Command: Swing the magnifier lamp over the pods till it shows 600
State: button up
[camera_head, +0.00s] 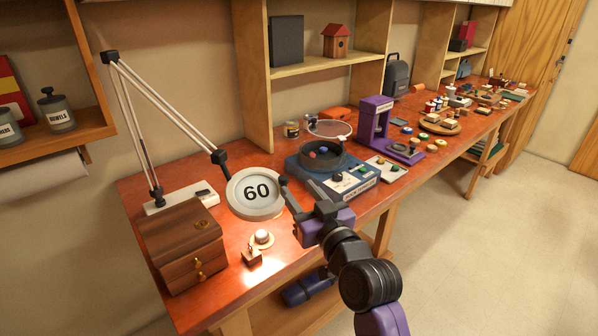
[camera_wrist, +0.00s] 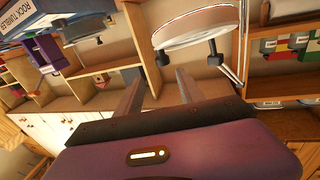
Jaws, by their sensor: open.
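The magnifier lamp has a round grey head (camera_head: 257,193) that shows "60" on its face. My gripper (camera_head: 291,197) is at the right rim of the head. In the wrist view my gripper (camera_wrist: 160,72) is open, with a small dark knob just beyond its fingertips. Contact cannot be told. I cannot tell which items are the pods.
A wooden drawer box (camera_head: 184,243) stands at the left front. A small brass-and-wood item (camera_head: 252,256) and a round dish (camera_head: 262,239) lie below the lamp. A blue rock tumbler (camera_head: 345,182) and a purple stand (camera_head: 374,128) stand to the right, with many small items beyond.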

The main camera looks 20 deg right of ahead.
aim_at(286, 181)
jog(key=shift+n, duration=0.3)
jog(key=w, duration=0.2)
jog(key=w+a, duration=0.1)
jog(key=w, duration=0.2)
jog(key=w+p, duration=0.1)
jog(key=w, duration=0.1)
jog(key=shift+w+a+f, duration=0.15)
jog(key=shift+w+f, duration=0.15)
jog(key=shift+f, duration=0.05)
grip_shut()
dwell(1.0)
